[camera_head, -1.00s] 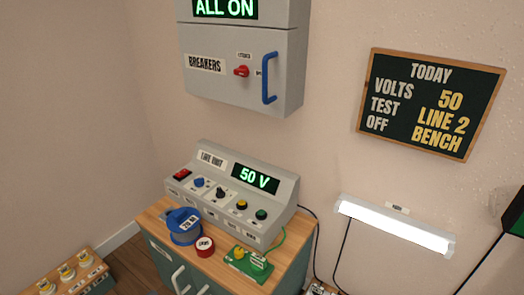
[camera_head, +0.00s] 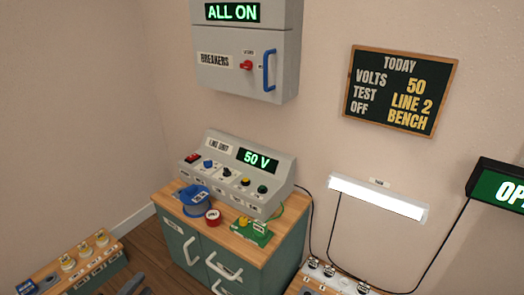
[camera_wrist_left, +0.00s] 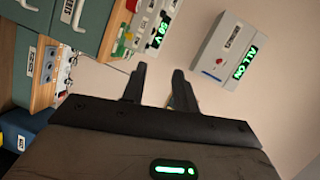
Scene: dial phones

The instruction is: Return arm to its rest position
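My left gripper shows as dark fingertips (camera_head: 134,284) at the bottom edge of the head view, over the floor between the low wooden bench and the green cabinet. In the left wrist view its two dark fingers (camera_wrist_left: 158,85) stand apart with nothing between them, so it is open and empty. It touches nothing that I can see. Most of the left arm is out of the head view. My right gripper is in neither view.
The green cabinet (camera_head: 208,261) bears the grey line unit (camera_head: 262,204) reading 50 V, a blue spool (camera_head: 194,200) and a red roll (camera_head: 212,217). A breaker box (camera_head: 225,80) reads ALL ON. A low bench (camera_head: 38,279) stands left. Dark floor (camera_head: 150,245) lies between.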

